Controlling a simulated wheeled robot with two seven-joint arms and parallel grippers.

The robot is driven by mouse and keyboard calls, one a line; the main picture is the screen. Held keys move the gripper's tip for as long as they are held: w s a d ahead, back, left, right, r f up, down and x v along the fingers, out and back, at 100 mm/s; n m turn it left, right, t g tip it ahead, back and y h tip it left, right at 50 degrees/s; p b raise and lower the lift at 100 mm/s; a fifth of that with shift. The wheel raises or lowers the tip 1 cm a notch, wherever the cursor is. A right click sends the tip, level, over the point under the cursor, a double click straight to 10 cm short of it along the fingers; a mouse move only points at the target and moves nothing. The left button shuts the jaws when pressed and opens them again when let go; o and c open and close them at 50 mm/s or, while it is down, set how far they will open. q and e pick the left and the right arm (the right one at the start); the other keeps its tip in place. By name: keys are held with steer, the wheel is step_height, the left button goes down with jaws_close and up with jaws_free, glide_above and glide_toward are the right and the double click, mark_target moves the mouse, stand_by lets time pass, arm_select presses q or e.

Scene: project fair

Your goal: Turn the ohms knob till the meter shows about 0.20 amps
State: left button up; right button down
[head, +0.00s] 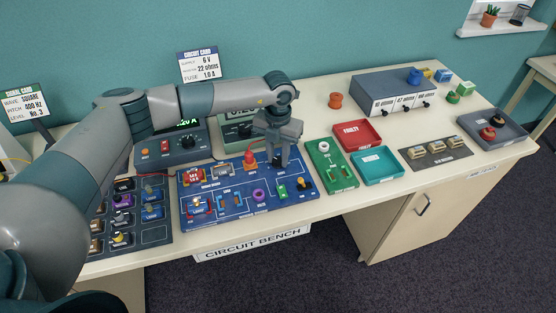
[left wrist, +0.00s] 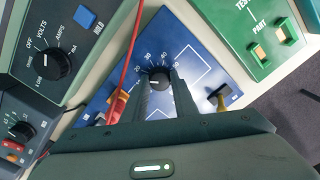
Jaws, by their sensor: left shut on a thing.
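The black ohms knob (left wrist: 158,80) stands on the blue circuit board (head: 222,208), inside a printed scale with 20, 30 and 40 readable. Its white mark points toward the left side of the scale; the exact value is unclear. My left gripper (head: 279,158) is lowered over the board's back right part, its fingers (left wrist: 157,88) shut on the knob. In the head view the gripper mostly hides the knob. My right gripper is not in view.
A dark supply box (head: 172,151) with a green display partly hidden by my arm stands left of the meter. A red plug (head: 250,162) with a cable stands close left of my gripper. A yellow-topped lever (head: 304,183) and a green test board (head: 331,172) lie right.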

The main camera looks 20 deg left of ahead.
mark_target(278, 160)
arm_select(q)
steer(key=shift+m+b, duration=0.3)
steer(key=shift+b, duration=0.05)
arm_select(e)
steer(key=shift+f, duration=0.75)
arm_select(q)
steer(key=o, duration=1)
steer(key=shift+o, duration=0.2)
steer(key=shift+r, duration=0.15)
steer(key=shift+r+b, duration=0.35)
steer(key=shift+r, duration=0.3)
step_height(278, 160, up, 16)
steer(key=b, duration=0.5)
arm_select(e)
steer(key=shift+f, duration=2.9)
arm_select(q)
steer(key=shift+f, duration=0.15)
